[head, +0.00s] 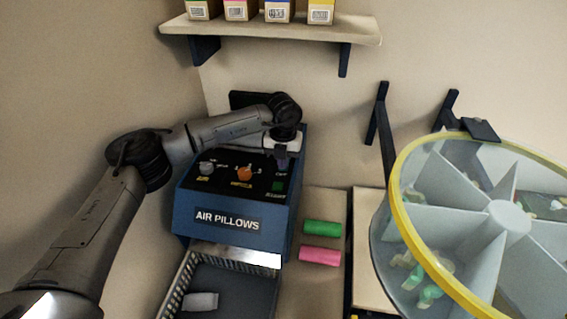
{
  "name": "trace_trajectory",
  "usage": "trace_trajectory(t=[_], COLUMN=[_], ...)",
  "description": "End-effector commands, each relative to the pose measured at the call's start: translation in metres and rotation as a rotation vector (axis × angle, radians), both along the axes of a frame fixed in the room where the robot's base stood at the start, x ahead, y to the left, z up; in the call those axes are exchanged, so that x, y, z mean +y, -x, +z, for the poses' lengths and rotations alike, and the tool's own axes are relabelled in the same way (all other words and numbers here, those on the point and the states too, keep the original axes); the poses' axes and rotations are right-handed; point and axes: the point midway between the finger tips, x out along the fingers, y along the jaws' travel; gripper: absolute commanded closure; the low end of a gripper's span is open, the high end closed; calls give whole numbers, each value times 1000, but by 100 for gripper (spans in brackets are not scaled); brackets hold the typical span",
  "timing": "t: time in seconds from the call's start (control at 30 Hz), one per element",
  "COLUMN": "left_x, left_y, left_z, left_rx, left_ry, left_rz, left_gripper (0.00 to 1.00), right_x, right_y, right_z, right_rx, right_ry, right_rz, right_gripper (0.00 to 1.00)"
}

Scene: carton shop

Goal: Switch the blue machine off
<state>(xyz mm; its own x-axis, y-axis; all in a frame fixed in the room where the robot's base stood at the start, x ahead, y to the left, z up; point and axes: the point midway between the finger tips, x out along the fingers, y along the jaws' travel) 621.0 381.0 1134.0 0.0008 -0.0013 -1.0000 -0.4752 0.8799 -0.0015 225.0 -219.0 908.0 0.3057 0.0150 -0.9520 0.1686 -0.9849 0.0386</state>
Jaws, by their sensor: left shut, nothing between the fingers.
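The blue machine (230,222), labelled "AIR PILLOWS", stands left of centre. Its black top panel has a grey knob (207,168) at the left, an orange knob (244,174) in the middle and a small green square control (278,186) at the right. My left gripper (282,163) is shut and empty, pointing down over the right part of the panel, just behind the green control. I cannot tell whether it touches the panel. The wrist hides the back of the machine. My right gripper is not in view.
A basket (180,284) with a whitish pillow (201,301) sits below the machine's front. Green (322,228) and pink (320,256) rolls lie to its right. A yellow-rimmed divided wheel (437,277) fills the right side. A shelf (270,29) with small boxes hangs above.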

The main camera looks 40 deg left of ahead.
Motion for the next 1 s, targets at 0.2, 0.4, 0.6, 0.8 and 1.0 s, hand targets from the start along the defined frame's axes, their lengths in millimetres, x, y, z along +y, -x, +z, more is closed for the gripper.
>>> trace_trajectory(t=[0.2,0.4,0.6,0.8,1.0], left_x=[1,1,0,0,0], left_y=[0,0,0,0,0], left_z=[-2,8,24,40,55], left_rx=[1,2,1,0,1], left_ry=[-3,-2,-2,-1,-2], left_rz=[1,1,0,0,0], left_gripper=[100,100,100,100,100], right_x=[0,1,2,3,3], right_y=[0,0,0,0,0], right_z=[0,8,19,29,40], right_rx=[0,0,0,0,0], right_ry=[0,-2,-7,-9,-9], right_rz=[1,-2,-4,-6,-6], right_gripper=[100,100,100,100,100])
